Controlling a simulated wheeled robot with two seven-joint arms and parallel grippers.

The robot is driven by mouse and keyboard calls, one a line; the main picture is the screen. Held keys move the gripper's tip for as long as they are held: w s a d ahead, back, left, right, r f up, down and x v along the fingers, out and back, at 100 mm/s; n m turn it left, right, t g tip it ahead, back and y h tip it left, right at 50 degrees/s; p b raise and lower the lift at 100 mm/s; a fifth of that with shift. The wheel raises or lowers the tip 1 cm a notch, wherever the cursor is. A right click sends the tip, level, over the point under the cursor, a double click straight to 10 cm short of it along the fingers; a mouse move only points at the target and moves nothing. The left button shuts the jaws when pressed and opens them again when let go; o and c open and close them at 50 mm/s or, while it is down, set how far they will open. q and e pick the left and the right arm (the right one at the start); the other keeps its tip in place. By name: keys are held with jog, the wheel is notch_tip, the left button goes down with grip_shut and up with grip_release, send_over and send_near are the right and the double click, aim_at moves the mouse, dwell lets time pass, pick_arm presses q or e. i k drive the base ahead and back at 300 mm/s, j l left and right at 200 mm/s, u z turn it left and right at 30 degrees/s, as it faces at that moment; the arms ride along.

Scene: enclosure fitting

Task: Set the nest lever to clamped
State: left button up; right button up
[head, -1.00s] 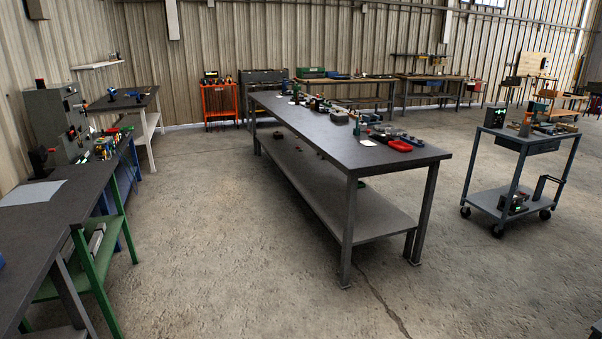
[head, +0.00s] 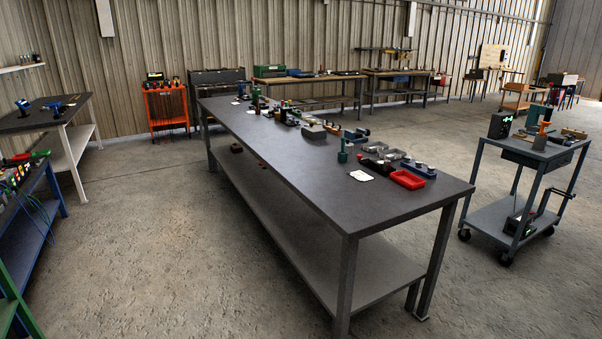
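The nest lever cannot be made out in the head view. A long dark workbench (head: 290,150) stands in the middle, with small fixtures and parts along its far side. A dark teal upright piece (head: 342,152) stands on it, and a grey block (head: 312,131) sits farther back. These are too small to tell whether one is the nest or its lever. Neither of my grippers is in view.
A red tray (head: 407,180) and a white card (head: 361,176) lie on the long bench. A wheeled cart (head: 518,152) stands at right. An orange rack (head: 167,106) is by the back wall. Concrete floor (head: 140,240) is clear left of the bench.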

aim_at(359, 156)
jog(key=i+j+z, duration=0.3)
jog(key=i, duration=0.2)
jog(key=i+j+z, duration=0.2)
jog(key=i+z, duration=0.15)
jog(key=i+l+u, duration=0.5)
